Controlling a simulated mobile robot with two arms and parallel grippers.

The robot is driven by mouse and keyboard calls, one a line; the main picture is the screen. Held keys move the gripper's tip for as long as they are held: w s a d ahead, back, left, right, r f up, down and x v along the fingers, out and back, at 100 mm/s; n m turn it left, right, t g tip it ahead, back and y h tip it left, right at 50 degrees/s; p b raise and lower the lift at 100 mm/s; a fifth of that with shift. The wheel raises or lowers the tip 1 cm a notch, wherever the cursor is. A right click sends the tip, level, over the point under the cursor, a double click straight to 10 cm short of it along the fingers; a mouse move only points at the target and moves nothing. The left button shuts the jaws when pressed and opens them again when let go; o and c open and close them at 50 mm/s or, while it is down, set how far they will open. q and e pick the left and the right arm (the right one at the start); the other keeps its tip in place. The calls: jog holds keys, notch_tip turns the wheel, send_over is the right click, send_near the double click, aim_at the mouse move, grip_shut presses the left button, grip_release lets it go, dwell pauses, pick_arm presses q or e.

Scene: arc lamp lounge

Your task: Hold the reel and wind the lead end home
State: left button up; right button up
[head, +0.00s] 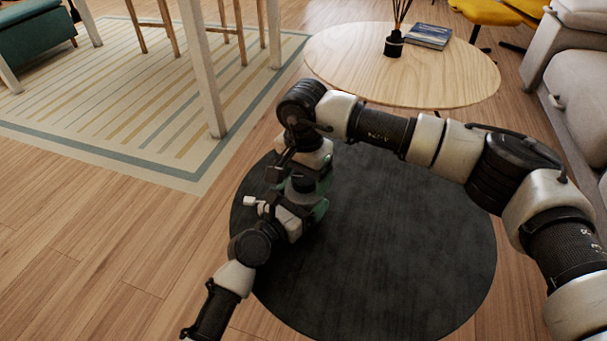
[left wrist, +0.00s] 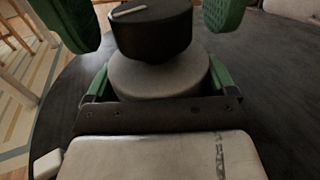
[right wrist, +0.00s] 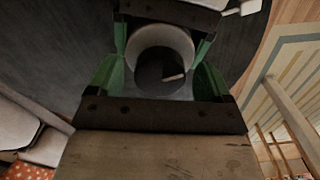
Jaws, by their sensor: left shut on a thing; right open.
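The reel shows in the left wrist view as a pale grey drum (left wrist: 158,75) with a narrower black cylinder (left wrist: 150,35) on top. A short pale strip (left wrist: 130,10) lies on the black top; I cannot tell whether it is the lead end. My left gripper (left wrist: 158,82) is shut on the grey drum. In the right wrist view, the black top (right wrist: 160,70) lies between the fingers of my right gripper (right wrist: 160,75), which is open with its fingers apart from it. In the head view, both grippers meet over the dark round table (head: 400,240), mostly hiding the reel.
A pale wooden round table (head: 450,80) at the back holds a reed diffuser (head: 394,45) and a book (head: 428,36). A grey sofa (head: 580,90) stands at right. A tall table leg (head: 205,80) stands on the striped rug (head: 120,110) at left. The dark table's right side is bare.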

jog(key=c, duration=0.9)
jog(key=m, duration=0.6)
jog(key=shift+m, duration=0.4)
jog(key=m, duration=0.6)
jog(key=shift+w+a, duration=0.1)
jog(key=shift+w, duration=0.1)
jog(key=m, duration=0.8)
jog(key=shift+w, duration=0.1)
jog(key=m, duration=0.8)
jog(key=shift+d, duration=0.2)
